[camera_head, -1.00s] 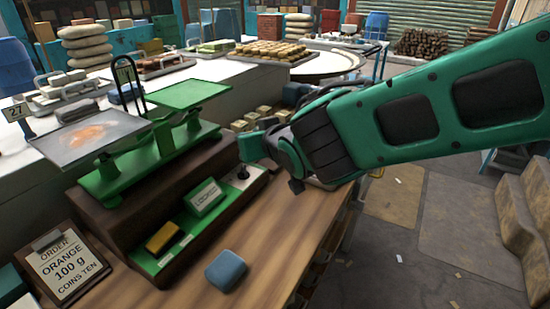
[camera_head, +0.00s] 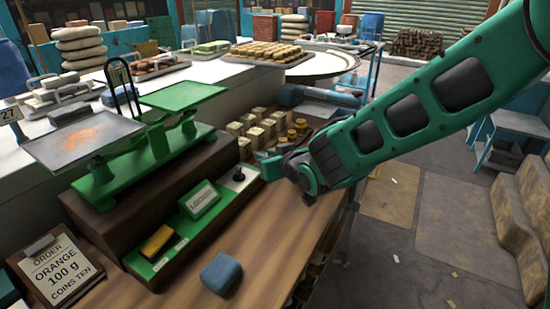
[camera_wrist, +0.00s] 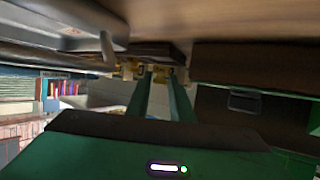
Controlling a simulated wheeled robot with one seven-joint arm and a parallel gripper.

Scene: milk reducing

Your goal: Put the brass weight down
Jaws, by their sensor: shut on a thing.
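My gripper (camera_head: 266,164) is at the right end of the scale's dark stand, beside the green strip. In the wrist view its two green fingers (camera_wrist: 158,85) are close together, with small brass-coloured pieces at their tips. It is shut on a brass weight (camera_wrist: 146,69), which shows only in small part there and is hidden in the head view.
A green labelled block (camera_head: 201,200) and a yellow block (camera_head: 157,241) sit on the green strip. A blue block (camera_head: 221,272) lies on the wooden counter (camera_head: 265,240), which is clear around it. An order card (camera_head: 57,268) reads orange, 100 g.

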